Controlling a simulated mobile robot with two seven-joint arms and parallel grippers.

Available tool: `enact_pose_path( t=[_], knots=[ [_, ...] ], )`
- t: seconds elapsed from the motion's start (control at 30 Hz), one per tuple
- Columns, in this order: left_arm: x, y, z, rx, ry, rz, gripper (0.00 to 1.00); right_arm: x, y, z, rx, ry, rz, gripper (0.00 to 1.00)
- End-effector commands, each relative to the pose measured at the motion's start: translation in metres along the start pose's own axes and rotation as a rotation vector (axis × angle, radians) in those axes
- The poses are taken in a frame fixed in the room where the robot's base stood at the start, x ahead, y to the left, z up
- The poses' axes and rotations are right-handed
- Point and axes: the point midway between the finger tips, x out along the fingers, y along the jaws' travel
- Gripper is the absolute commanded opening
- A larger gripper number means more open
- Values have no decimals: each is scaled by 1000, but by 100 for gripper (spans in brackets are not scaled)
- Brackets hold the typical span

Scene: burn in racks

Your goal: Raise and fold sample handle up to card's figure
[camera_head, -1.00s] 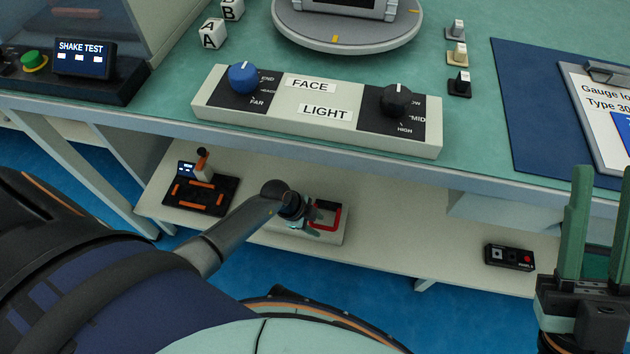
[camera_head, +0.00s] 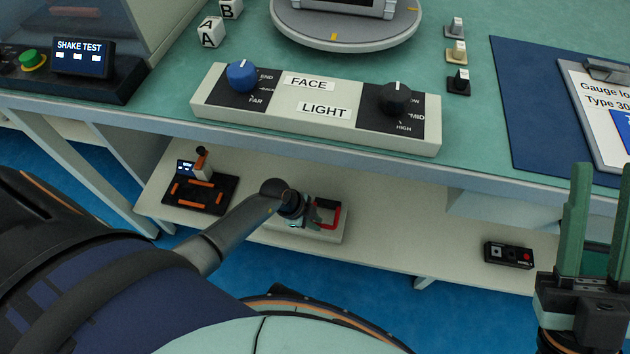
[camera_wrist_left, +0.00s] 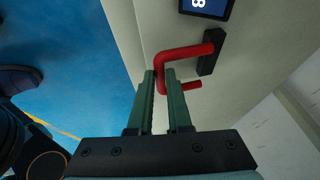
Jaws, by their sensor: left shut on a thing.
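The red handle (camera_head: 329,222) stands at a pale base (camera_head: 333,236) on the lower shelf. It also shows in the left wrist view (camera_wrist_left: 190,52) as a bent red bar on a black mount. My left gripper (camera_head: 309,214) is shut on the handle's outer bar; its green fingertips (camera_wrist_left: 160,73) show beside that bar in the wrist view. A small display (camera_wrist_left: 207,7) reading 8 is partly cut off there. The card on the clipboard (camera_head: 600,110) is cut off at the right; its figure cannot be fully read. My right gripper (camera_head: 597,215) is open and empty.
A pale control panel (camera_head: 345,118) with two knobs sits on the bench edge above the shelf (camera_head: 400,225). A black device with orange parts (camera_head: 200,192) is at the shelf's left, a small black box (camera_head: 509,255) at its right.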

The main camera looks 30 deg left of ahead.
Motion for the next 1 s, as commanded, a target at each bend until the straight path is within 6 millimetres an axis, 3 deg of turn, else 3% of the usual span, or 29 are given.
enact_pose_path(
  t=[1.0],
  knots=[
    [-8,-6,-2,-31,-4,73,0,8,4,-8,-10,3,-3,33]
  ],
)
